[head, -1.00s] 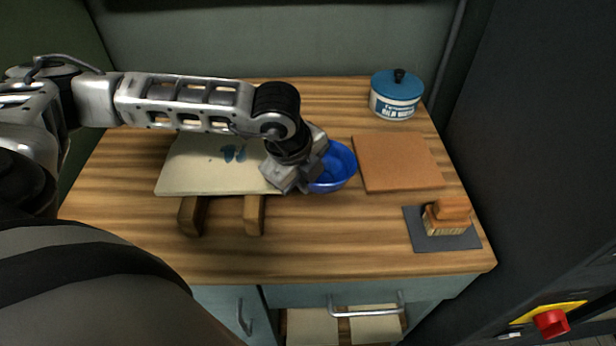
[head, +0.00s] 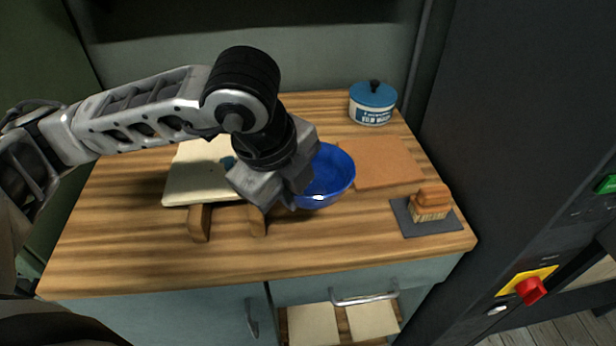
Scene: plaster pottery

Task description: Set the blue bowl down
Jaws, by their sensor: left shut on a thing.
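The blue bowl (head: 330,172) is in the middle of the head view, upright or slightly tilted, with its open side facing up. My left gripper (head: 296,192) is shut on the bowl's left rim; the gripper body hides that side of the bowl and the fingertips. The bowl looks larger than before and seems raised above the wooden worktop (head: 150,245), between a pale board and a terracotta-coloured square board. Whether its base touches anything is hidden. My right gripper does not show.
The pale board (head: 188,180) rests on wooden supports (head: 199,222) to the left. The terracotta board (head: 385,160) lies right of the bowl. A brush (head: 431,204) stands on a grey mat (head: 405,222). A blue-lidded pot (head: 372,104) is at the back right. The front of the worktop is clear.

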